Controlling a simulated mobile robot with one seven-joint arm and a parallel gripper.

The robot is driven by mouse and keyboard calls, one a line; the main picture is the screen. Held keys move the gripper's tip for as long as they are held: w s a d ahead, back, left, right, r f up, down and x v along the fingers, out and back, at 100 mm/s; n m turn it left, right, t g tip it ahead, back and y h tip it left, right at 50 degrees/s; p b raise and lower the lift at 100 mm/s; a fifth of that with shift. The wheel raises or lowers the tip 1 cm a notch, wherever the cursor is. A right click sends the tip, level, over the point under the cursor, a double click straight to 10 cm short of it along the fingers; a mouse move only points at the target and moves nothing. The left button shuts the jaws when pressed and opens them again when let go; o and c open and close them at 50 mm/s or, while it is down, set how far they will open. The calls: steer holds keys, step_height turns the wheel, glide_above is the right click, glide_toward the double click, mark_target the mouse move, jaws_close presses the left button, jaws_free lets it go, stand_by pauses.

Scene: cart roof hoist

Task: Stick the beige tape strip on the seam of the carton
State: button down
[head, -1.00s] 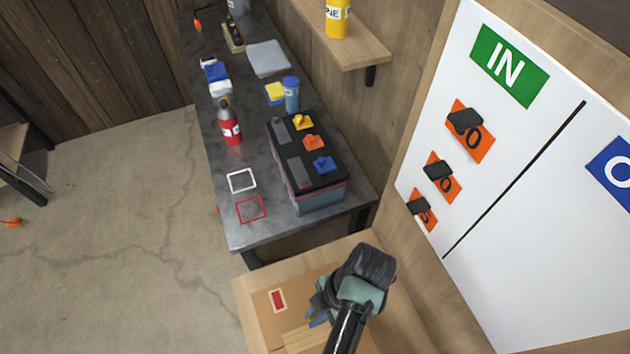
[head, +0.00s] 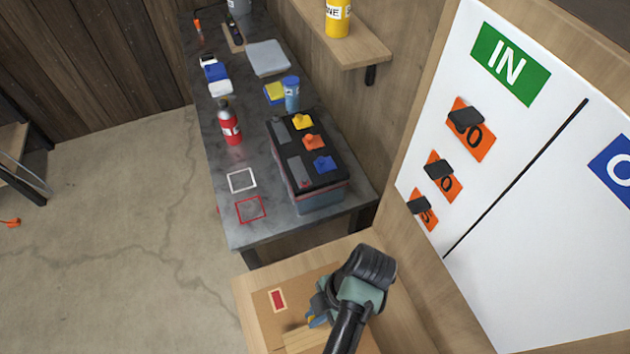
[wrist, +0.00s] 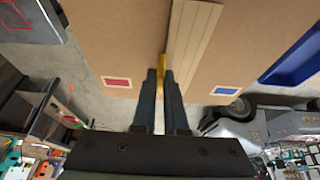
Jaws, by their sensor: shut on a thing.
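The brown carton (wrist: 110,40) lies below my gripper in the wrist view; in the head view its top (head: 265,308) shows at the bottom. A beige strip (wrist: 190,38) with lines along its length lies over the carton's middle, and its end (head: 300,338) shows in the head view. The seam is not clearly visible. My gripper (wrist: 164,78) is shut on a narrow yellow piece (wrist: 162,62) beside the strip. I cannot tell whether this piece belongs to the strip. A red label (wrist: 117,82) and a blue label (wrist: 226,91) flank the fingers on the carton.
A wooden surface (head: 248,290) borders the carton. The dark workbench (head: 225,215) behind holds a battery (head: 318,200), a red bottle (head: 230,130) and a blue can (head: 291,94). A white board (head: 520,230) stands on the right. A blue tray (wrist: 295,52) shows at the wrist view's right.

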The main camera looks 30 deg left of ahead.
steer(key=shift+f, duration=0.25)
stand_by(0.7)
steer(key=shift+c, duration=2)
jaws_free()
steer(key=shift+r+p, duration=3.15)
steer(key=shift+r, duration=0.4)
